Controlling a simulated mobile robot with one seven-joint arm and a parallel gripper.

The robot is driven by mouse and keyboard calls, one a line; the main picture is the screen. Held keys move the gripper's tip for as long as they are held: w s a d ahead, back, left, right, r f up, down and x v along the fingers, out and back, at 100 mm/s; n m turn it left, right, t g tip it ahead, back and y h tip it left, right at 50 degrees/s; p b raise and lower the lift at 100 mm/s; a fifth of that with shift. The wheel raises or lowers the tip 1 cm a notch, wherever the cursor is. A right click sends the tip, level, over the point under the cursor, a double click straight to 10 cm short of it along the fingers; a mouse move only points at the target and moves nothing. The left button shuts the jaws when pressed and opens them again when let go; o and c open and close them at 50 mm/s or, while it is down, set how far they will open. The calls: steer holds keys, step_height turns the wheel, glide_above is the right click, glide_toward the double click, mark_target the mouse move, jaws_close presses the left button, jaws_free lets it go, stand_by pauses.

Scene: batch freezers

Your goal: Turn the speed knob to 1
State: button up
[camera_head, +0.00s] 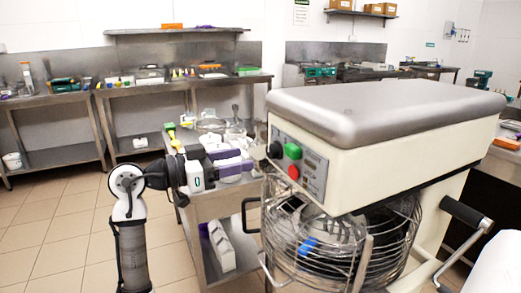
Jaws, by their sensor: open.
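The mixer-like machine (390,110) fills the right half of the view, with a cream body and a rounded grey lid. Its grey control panel (313,170) is on the left-facing end. A black round knob (275,150) sits at the panel's left edge, beside a green button (293,151) and above and left of a red button (293,171). The knob's pointer and number marks are too small to read. My gripper (208,177) is left of the knob and a little lower in the picture, apart from it. It is open; its fingertips are hard to make out against the clutter behind.
A wire guard (335,235) bulges out below the panel around a dark bowl. A steel cart (205,207) with purple and white boxes stands behind my gripper. A black-handled lever (465,213) juts out at right. The tiled floor (60,235) at left is clear.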

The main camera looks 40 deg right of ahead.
mark_target(269, 153)
steer(key=p+x, duration=0.1)
steer(key=x, duration=0.5)
steer(key=shift+d, duration=0.4)
steer(key=c, duration=1)
steer(key=shift+o, duration=0.2)
steer(key=shift+n+p, duration=0.3)
steer(key=n+p, duration=0.2)
steer(key=n, duration=0.2)
steer(key=shift+r+p, duration=0.2)
steer(key=shift+p, duration=0.2)
steer(key=shift+f+n+p, duration=0.1)
steer(key=shift+n+p, duration=1.3)
steer(key=shift+n, duration=0.8)
